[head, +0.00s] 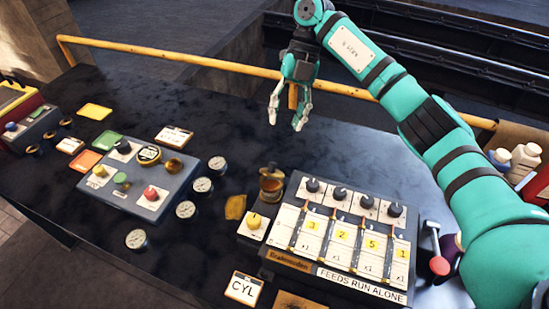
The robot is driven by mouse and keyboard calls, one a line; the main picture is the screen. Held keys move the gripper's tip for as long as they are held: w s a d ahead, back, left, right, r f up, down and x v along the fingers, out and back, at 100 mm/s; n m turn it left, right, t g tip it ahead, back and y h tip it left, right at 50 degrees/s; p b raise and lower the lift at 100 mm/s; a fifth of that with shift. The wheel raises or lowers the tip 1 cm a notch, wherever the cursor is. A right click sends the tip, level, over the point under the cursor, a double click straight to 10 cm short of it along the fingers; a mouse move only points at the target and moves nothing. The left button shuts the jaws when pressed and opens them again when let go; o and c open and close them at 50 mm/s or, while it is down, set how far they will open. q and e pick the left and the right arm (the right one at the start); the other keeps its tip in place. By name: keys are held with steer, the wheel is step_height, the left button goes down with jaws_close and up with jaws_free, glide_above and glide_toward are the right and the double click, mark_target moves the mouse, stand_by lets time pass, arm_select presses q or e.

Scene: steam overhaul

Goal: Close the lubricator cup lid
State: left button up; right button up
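The lubricator (330,235) is a dark box on the black table, with several black knobs and white numbered strips on top. A small brass or amber cup (271,186) stands at its back left corner. A dark piece shows above the cup's rim; I cannot tell clearly whether it is the lid standing open. My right gripper (287,119) hangs above the table's far edge, behind the cup and apart from it. Its fingers are spread and empty. My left gripper is not in view.
A yellow rail (180,57) runs along the far edge, behind my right gripper. A grey control panel (140,178) and several round gauges lie left of the lubricator. A red-knobbed lever (439,264) and white bottles (525,158) are at the right. The table between gripper and cup looks clear.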

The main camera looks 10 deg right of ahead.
mark_target(273, 168)
steer(key=p+x, duration=0.3)
steer(key=x, duration=0.6)
steer(key=shift+s+a+f+p, duration=0.2)
steer(key=shift+a+f+p, duration=0.05)
steer(key=shift+f+p, duration=0.05)
steer(key=shift+s+a+f, duration=0.15)
steer(key=shift+a+f, duration=0.05)
steer(key=shift+f, duration=0.4)
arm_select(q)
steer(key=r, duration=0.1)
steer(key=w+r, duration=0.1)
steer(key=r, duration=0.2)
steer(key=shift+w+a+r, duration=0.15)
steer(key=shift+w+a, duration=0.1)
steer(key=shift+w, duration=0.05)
arm_select(e)
steer(key=shift+f, duration=0.15)
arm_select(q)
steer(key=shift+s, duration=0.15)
arm_select(e)
steer(key=shift+c, duration=0.5)
jaws_close()
